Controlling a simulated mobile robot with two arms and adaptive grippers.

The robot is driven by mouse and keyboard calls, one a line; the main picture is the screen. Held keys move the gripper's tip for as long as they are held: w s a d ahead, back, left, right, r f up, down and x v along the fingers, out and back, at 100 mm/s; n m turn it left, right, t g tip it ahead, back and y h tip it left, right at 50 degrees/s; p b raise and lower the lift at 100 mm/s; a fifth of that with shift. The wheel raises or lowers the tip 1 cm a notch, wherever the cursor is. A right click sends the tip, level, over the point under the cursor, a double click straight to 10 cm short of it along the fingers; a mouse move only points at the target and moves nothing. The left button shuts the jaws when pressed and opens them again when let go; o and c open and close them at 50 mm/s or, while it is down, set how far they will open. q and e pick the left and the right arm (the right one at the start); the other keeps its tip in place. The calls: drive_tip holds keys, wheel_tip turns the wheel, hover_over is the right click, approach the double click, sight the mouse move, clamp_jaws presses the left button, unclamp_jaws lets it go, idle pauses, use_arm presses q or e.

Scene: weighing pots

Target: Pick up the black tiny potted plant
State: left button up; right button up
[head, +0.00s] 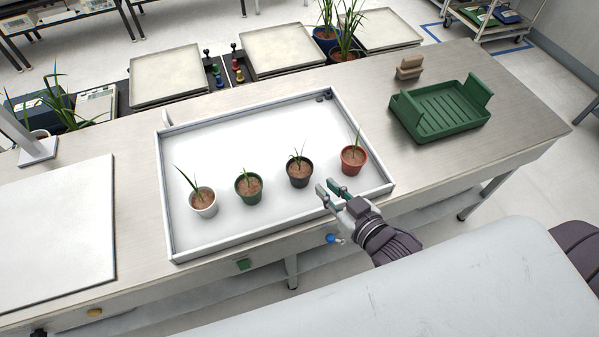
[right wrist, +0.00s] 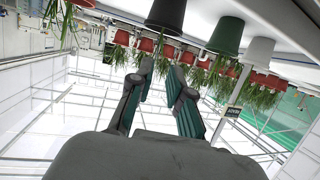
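The black tiny potted plant (head: 300,174) stands upright in the white tray (head: 178,222), between a green pot (head: 249,191) and a red pot (head: 353,161). A white pot (head: 203,204) stands at the row's left end. My right gripper (head: 327,188) is open and empty, just in front of and to the right of the black pot, apart from it. In the right wrist view, which is upside down, the black pot (right wrist: 166,15) shows beyond the open fingers (right wrist: 160,68), with the green pot (right wrist: 227,36) beside it. My left gripper is not in view.
The tray's raised rim runs along the front near my right wrist. A green crate (head: 440,110) and a small brown block (head: 409,68) sit to the right on the bench. A white board (head: 55,230) lies at left. The back of the tray is mostly clear.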

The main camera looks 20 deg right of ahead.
sight(300, 170)
drive_tip(key=x, duration=0.7)
drive_tip(key=shift+w+p, duration=0.25)
drive_tip(key=shift+p, duration=0.1)
drive_tip(key=shift+f+p+x, duration=0.2)
drive_tip(key=shift+x, duration=1.25)
drive_tip(key=shift+f+p+x, duration=0.2)
drive_tip(key=shift+f+x, duration=0.05)
drive_tip(key=shift+x, duration=1.25)
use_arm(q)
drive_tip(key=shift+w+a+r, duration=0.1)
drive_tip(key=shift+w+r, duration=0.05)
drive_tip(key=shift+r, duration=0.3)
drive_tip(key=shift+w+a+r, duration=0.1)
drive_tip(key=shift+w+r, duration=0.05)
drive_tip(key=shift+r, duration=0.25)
use_arm(e)
drive_tip(key=shift+s, duration=0.2)
clamp_jaws()
